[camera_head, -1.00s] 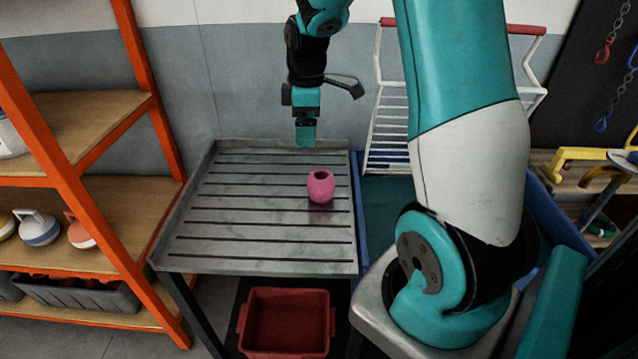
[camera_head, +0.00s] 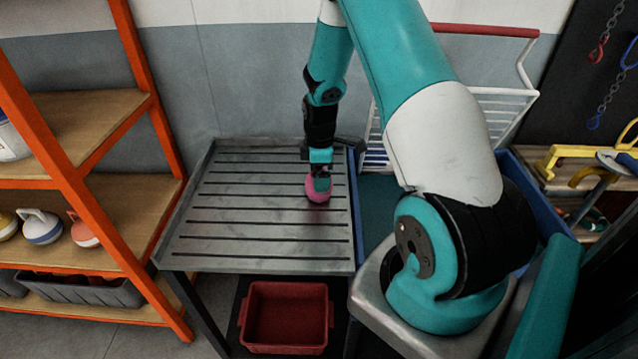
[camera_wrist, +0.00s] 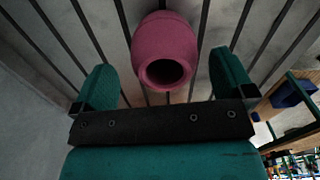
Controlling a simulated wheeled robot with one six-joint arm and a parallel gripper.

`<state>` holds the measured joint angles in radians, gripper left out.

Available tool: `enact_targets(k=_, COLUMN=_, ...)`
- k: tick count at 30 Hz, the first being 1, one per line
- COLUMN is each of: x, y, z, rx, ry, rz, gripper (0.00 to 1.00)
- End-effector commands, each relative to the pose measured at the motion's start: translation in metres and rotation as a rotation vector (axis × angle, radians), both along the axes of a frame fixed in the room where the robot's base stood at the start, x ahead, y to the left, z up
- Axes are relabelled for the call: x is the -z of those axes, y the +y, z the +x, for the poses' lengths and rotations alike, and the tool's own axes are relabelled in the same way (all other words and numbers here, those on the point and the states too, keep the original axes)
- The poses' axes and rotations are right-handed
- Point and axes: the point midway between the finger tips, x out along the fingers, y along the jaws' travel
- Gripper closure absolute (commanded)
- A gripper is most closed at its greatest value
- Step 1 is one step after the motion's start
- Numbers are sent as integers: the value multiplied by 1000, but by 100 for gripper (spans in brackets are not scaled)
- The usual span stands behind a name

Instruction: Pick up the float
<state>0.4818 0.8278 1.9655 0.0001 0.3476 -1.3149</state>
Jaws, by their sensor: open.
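The float (camera_head: 314,191) is a pink, barrel-shaped piece with a round hole in its end. It rests on the slotted metal table, right of the middle. In the wrist view the float (camera_wrist: 164,52) lies ahead of and between the two teal fingers, with its dark hole facing the camera. My gripper (camera_head: 320,180) is down at the float in the head view and hides part of it. In the wrist view my gripper (camera_wrist: 166,85) is open, with a gap visible between the float and each finger.
The slotted metal table (camera_head: 230,225) is otherwise bare. A red bin (camera_head: 286,315) stands below it. An orange-framed shelf (camera_head: 80,190) with several floats is at left. A blue crate (camera_head: 535,200) and a white wire rack (camera_head: 500,115) are at right.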

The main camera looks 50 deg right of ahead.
Motion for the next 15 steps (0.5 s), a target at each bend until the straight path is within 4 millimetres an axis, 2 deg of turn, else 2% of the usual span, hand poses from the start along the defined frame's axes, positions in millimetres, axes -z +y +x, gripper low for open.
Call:
enact_targets(k=7, x=33, y=2, z=-4, rx=0, ry=4, rz=2, gripper=0)
enact_targets(k=15, x=42, y=2, z=-4, rx=0, ry=0, rz=0, gripper=0)
